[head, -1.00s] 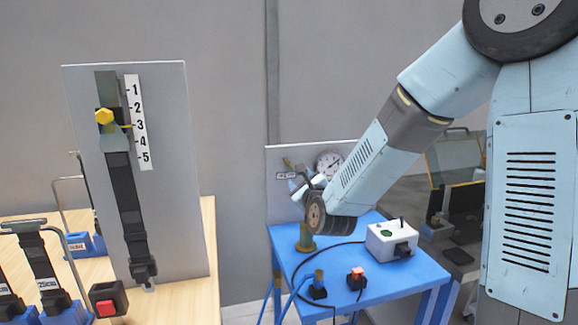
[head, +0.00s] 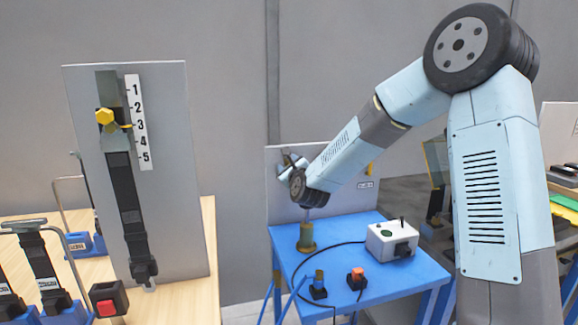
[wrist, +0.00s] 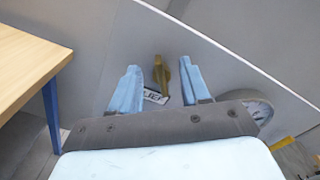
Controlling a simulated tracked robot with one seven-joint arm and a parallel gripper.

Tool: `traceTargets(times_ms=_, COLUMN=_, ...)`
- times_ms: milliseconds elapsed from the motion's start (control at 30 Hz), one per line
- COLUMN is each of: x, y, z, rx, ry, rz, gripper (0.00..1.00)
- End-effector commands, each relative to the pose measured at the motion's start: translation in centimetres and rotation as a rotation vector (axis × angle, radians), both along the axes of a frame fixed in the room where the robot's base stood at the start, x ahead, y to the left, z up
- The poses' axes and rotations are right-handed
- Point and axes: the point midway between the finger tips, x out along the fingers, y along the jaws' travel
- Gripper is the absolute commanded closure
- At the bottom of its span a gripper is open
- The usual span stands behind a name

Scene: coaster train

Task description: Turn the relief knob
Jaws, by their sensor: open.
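The relief knob (wrist: 158,72) is a brass-coloured handle on the grey panel (head: 330,208), above a small white label (wrist: 154,97) whose visible letters end in "LIEF". My gripper (wrist: 160,66) is open. In the wrist view its two light blue fingers stand on either side of the knob, with a gap on each side, the right finger closer. I cannot tell how far the fingertips are from the panel. In the head view my gripper (head: 288,161) is at the panel's upper left, and the knob is hidden or too small to make out behind it.
A round gauge (wrist: 258,109) sits on the panel, partly behind my gripper. A second yellow handle (head: 370,168) is further right. The blue table (head: 345,240) carries a white box (head: 391,240), a brass post (head: 306,238) and cables. A wooden table (wrist: 28,66) is left.

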Motion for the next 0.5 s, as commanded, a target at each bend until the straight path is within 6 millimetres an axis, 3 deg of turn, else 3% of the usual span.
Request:
traceTargets(times_ms=300, x=0.27, y=0.02, z=-0.01, rx=0.000, ry=0.001, rz=-0.001, gripper=0.54)
traceTargets(times_ms=500, x=0.26, y=-0.01, z=0.00, rx=0.000, ry=0.000, rz=-0.001, gripper=0.72)
